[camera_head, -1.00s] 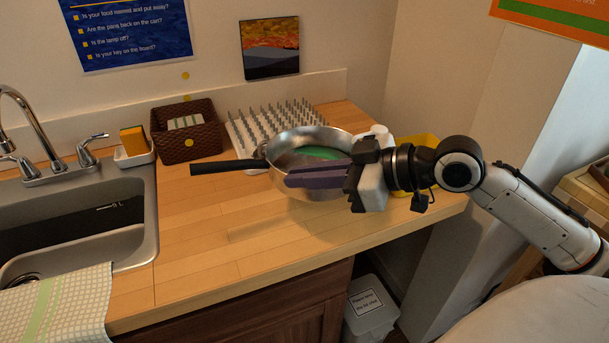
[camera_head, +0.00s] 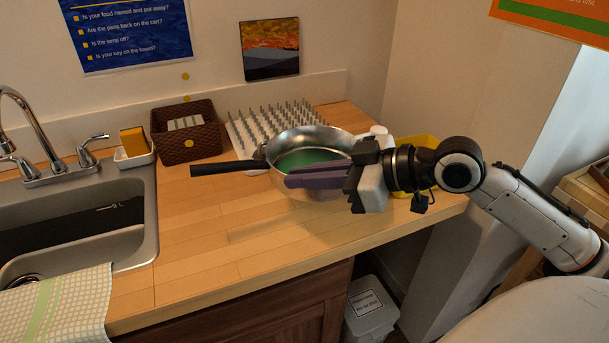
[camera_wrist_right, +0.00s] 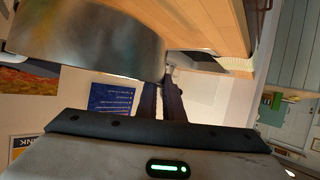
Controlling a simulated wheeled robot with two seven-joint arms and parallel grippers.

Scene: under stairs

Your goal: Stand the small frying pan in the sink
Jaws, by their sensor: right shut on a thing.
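The small frying pan (camera_head: 325,138) is round bright metal with a long black handle pointing left. A green patch shows inside it. The pan appears held above the counter, with a soft shadow below. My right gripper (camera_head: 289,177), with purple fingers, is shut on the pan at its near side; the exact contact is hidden. The pan's metal wall also fills the upper left of the right wrist view (camera_wrist_right: 90,45), beside the fingers. The sink (camera_head: 148,215), grey metal, is at the left, with its basin partly in view. My left gripper is not in view.
A tap (camera_head: 40,135) stands behind the sink, with a sponge holder (camera_head: 135,157) beside it. A brown basket (camera_head: 187,148) and a spiked rack (camera_head: 245,135) line the wall. A checked cloth (camera_head: 75,305) hangs over the front edge. The counter between sink and pan is clear.

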